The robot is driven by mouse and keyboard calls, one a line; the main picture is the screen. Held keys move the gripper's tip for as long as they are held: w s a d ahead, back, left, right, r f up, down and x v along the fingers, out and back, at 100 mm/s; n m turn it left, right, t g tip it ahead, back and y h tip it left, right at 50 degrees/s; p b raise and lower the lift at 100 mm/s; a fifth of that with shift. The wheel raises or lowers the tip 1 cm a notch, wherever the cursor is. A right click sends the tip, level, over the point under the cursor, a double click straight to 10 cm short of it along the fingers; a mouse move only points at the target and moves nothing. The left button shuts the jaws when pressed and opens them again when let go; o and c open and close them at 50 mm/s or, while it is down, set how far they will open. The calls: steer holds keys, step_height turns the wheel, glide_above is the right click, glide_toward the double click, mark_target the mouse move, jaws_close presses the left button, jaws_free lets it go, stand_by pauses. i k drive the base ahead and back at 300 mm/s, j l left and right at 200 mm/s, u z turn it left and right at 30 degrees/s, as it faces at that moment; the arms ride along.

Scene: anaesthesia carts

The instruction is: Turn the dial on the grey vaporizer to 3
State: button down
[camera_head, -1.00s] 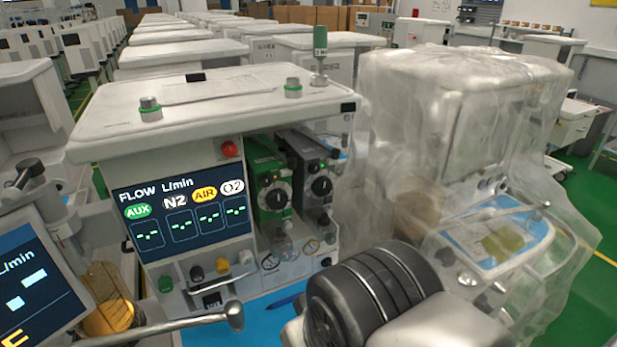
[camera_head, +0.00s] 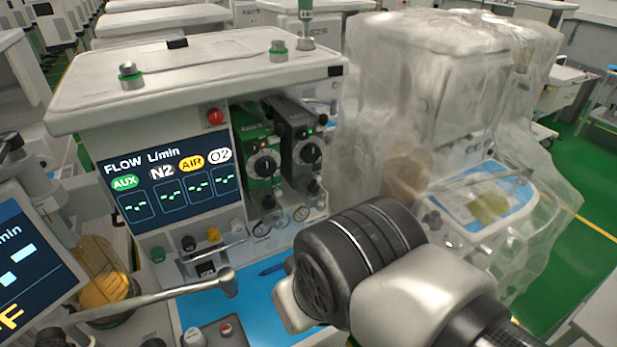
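The grey vaporizer (camera_head: 286,117) stands in the anaesthesia machine, to the right of the flow screen. Its round black dial (camera_head: 311,152) faces me. The number the dial is set to is too small to read. The green vaporizer (camera_head: 253,138) stands directly to its left with its own dial (camera_head: 265,166). My arm, with a dark ribbed joint and pale links, reaches in from the lower right, in front of and below the vaporizers. No gripper fingers show, and nothing of mine visibly touches the dial.
A flow screen (camera_head: 168,180) fills the machine's left front. A metal bar (camera_head: 170,301) crosses the lower left above a blue work surface (camera_head: 250,305) with a pen (camera_head: 273,268). A plastic-covered machine (camera_head: 445,110) stands close on the right. Green floor shows at far right.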

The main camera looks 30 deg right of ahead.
mark_target(311, 152)
steer(key=k+l+u, duration=0.2)
steer(key=l, duration=0.25)
steer(key=k+l+u, duration=0.25)
steer(key=k+l, duration=0.15)
